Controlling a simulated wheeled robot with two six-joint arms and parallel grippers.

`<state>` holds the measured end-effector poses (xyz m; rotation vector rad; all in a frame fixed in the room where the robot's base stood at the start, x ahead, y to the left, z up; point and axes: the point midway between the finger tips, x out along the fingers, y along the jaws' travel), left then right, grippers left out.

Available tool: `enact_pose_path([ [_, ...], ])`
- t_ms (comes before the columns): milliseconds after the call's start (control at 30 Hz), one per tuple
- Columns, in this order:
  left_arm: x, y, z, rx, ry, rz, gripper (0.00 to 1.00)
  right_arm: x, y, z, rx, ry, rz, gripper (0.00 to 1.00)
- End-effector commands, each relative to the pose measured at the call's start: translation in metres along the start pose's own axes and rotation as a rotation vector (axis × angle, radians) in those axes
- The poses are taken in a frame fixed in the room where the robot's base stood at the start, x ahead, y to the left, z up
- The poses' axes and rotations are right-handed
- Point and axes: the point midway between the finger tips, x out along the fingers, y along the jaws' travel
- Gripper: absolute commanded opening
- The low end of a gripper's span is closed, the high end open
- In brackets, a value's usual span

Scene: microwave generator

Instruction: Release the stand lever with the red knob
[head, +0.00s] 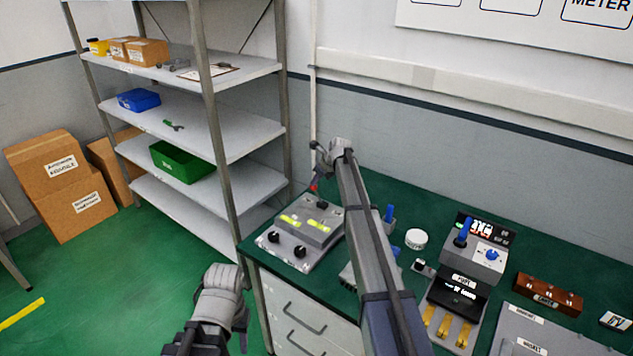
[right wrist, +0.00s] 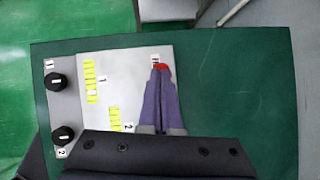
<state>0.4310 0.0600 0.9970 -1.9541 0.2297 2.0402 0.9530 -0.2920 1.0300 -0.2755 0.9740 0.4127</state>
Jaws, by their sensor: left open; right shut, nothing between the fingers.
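The red knob (head: 313,188) shows as a small red spot at the back edge of a grey stand (head: 271,240) with two black dials and yellow labels. In the right wrist view the red knob (right wrist: 163,66) shows just beyond my fingertips, partly covered by them. My right gripper (head: 319,177) reaches over the stand from the right, and its fingers (right wrist: 158,74) are together and empty. I cannot tell if they touch the knob. The lever under the knob is hidden. My left gripper (head: 226,298) is open, low in front of the table, away from the stand.
The green table (head: 380,190) also holds a white round container (head: 416,239), a grey box with a blue lever (head: 485,252), and a brown block (head: 548,294). A metal shelf (head: 200,125) stands to the left. Bare table lies right of the stand in the right wrist view.

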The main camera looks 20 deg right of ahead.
Motion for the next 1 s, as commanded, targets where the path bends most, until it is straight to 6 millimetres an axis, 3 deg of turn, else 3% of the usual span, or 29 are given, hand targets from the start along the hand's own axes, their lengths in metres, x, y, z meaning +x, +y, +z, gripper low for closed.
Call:
enact_pose_path([
  [800,0.0016,0.0002,0.0000,0.000,0.000,0.000,0.50,0.0016,0.0003,-0.0002,0.000,-0.001,0.001,0.00],
  [1000,-0.0051,-0.0005,0.0004,0.000,0.000,0.000,0.50,-0.0077,-0.0010,-0.0024,0.000,-0.001,0.000,0.00],
])
